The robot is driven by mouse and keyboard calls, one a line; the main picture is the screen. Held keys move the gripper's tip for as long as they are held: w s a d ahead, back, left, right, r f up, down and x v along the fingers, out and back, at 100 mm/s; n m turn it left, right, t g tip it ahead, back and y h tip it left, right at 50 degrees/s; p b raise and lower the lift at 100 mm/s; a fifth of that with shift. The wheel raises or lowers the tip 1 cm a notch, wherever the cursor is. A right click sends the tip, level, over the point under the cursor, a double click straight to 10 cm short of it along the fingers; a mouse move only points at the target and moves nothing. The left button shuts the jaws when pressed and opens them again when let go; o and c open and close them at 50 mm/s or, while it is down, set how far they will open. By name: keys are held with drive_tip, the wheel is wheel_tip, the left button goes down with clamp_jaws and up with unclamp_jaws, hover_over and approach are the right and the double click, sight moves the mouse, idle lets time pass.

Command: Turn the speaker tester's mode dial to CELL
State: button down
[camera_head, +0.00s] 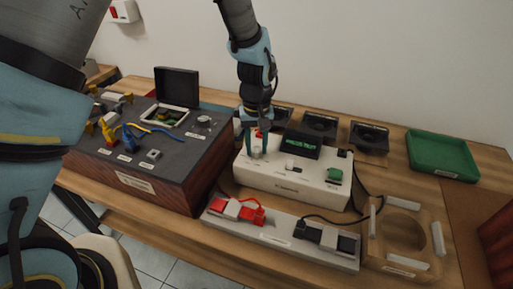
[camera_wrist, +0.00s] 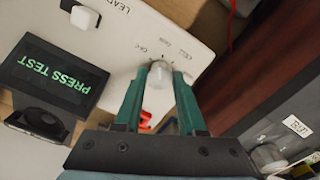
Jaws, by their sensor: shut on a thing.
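The speaker tester (camera_head: 290,178) is a cream box on the wooden bench, with a dark display (camera_head: 302,143) on top. In the wrist view its display (camera_wrist: 52,72) reads PRESS TEST in green. The mode dial (camera_wrist: 160,72) is a small pale knob with printed labels around it, among them CELL (camera_wrist: 183,52). My gripper (camera_wrist: 160,74) has its green fingers on either side of the dial and is shut on it. In the head view, my gripper (camera_head: 258,148) reaches down to the tester's left end. I cannot tell which label the dial points to.
A dark box with connectors (camera_head: 150,155) stands close left of the tester. A grey strip with red and black clamps (camera_head: 283,238) lies in front. Several black speakers (camera_head: 320,124) stand behind, a green tray (camera_head: 442,155) back right, a wooden ring fixture (camera_head: 408,238) front right.

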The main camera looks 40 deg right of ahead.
sight(257, 149)
drive_tip(key=m+b, duration=0.1)
drive_tip(key=m, duration=0.4)
drive_tip(key=shift+m, duration=0.3)
drive_tip(key=m, duration=0.5)
drive_tip(key=shift+m, duration=0.3)
drive_tip(key=shift+c, duration=2.4)
unclamp_jaws()
wheel_tip(257, 149, up, 11)
drive_tip(key=b, duration=0.2)
drive_tip(key=shift+f, duration=0.1)
